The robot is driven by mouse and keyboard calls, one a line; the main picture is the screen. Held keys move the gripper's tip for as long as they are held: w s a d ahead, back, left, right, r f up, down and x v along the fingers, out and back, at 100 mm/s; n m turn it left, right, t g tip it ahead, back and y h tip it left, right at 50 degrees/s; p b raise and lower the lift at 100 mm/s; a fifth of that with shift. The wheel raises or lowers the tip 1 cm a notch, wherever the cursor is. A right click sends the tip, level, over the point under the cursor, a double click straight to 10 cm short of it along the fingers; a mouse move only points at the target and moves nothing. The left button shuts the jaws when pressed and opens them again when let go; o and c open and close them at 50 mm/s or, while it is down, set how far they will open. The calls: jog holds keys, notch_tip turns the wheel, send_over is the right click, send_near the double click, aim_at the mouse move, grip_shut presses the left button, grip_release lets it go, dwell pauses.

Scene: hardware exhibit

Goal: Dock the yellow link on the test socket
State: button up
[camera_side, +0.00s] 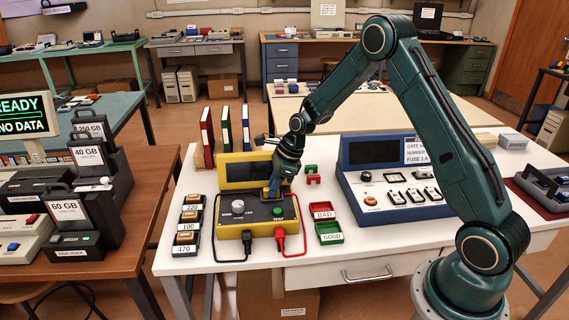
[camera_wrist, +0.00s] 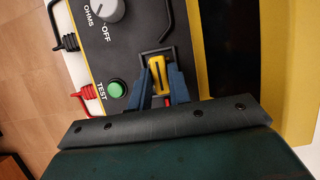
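The yellow link (camera_wrist: 158,76) sits between the blue fingertips of my gripper (camera_wrist: 158,82) in the wrist view, with a finger against each side. My gripper is shut on it. The link is over the framed test socket (camera_wrist: 172,52) on the yellow tester's dark panel; whether it is seated or just above cannot be told. In the side view my gripper (camera_side: 272,190) points down at the right part of the tester (camera_side: 232,229), and hides the link and socket.
A green TEST button (camera_wrist: 116,89) and grey OHMS knob (camera_wrist: 110,9) are close by. Black and red leads (camera_side: 281,241) plug into the tester's front. Labelled blocks (camera_side: 187,226) stand left; red BAD (camera_side: 322,211) and green GOOD (camera_side: 329,233) trays lie right. A blue console (camera_side: 385,175) stands farther right.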

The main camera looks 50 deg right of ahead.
jog(key=shift+o, duration=0.3)
jog(key=shift+r, duration=0.1)
jog(key=v, duration=1)
jog(key=shift+d+r, duration=0.15)
jog(key=shift+r, duration=0.2)
dwell(0.8)
jog(key=shift+s+r, duration=0.1)
jog(key=shift+s, duration=0.1)
jog(key=s+a+r+n+t+h, duration=0.1)
jog(key=s+a+r+n, duration=0.3)
jog(key=s+r+n, duration=0.3)
jog(key=s+a+r+n+h, duration=0.1)
jog(key=s+a+r+n, duration=0.3)
jog(key=s+r+n, duration=0.25)
jog(key=s+a+r+n+t+h, duration=0.1)
jog(key=s+a+n, duration=0.1)
jog(key=s+n, duration=1.1)
jog(key=shift+s+r, duration=0.2)
jog(key=shift+s, duration=1.5)
